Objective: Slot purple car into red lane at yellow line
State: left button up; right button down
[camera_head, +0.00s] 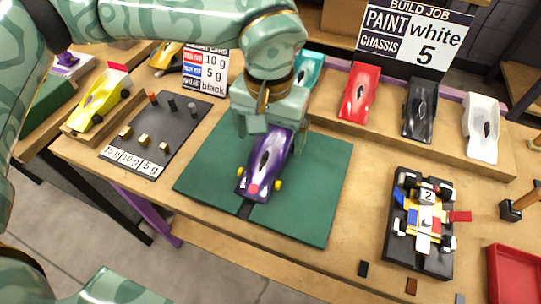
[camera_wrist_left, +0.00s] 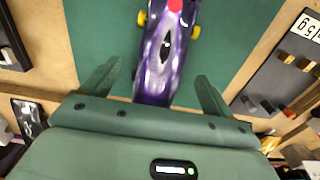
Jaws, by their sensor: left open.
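The purple car (camera_head: 265,168) sits on a green mat (camera_head: 325,190), its red-tipped nose toward the mat's front edge and yellow wheels at that end. A dark strip on the mat runs out from under the nose. My left gripper (camera_head: 271,135) is open above the rear of the car, with one finger on each side. In the left wrist view the purple car (camera_wrist_left: 164,60) lies between the two spread fingers, with visible gaps on both sides. Neither a red lane nor a yellow line shows in these views. My right gripper is not in view.
A dark weight board (camera_head: 150,135) and a yellow car (camera_head: 100,98) are left of the mat. Red (camera_head: 359,92), black (camera_head: 418,108) and white (camera_head: 482,128) cars stand on a back ledge. A brick-built car (camera_head: 422,222) and a red tray (camera_head: 512,275) are on the right.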

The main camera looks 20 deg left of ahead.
aim_at(270, 148)
pick_arm(q)
jog(key=f, duration=0.1)
jog(key=f+b, duration=0.1)
jog(key=f, duration=0.1)
jog(key=f+b, duration=0.1)
jog(key=f, duration=0.1)
jog(key=shift+w+a, duration=0.1)
jog(key=shift+w, duration=0.2)
jog(key=shift+r, duration=0.15)
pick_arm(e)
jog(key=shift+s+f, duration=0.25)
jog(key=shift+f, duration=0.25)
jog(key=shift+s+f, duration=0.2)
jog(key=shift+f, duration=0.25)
pick_arm(q)
jog(key=shift+c, duration=0.4)
jog(key=c, duration=1.1)
jog(key=shift+r, duration=0.15)
